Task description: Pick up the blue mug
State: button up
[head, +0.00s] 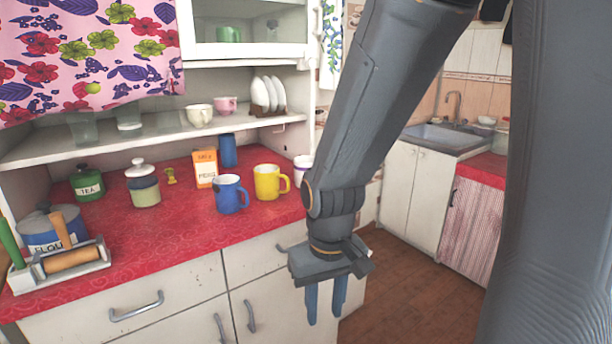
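An orange box (205,168) and a blue cylinder (228,151) stand behind the mugs. A white cup (303,168) is at the right end, partly behind my arm. A shelf (160,143) overhangs the back.

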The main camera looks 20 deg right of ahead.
aim_at(228, 189)
jog(key=u, duration=1.4)
jog(key=i, duration=0.45)
jog(key=z, duration=0.45)
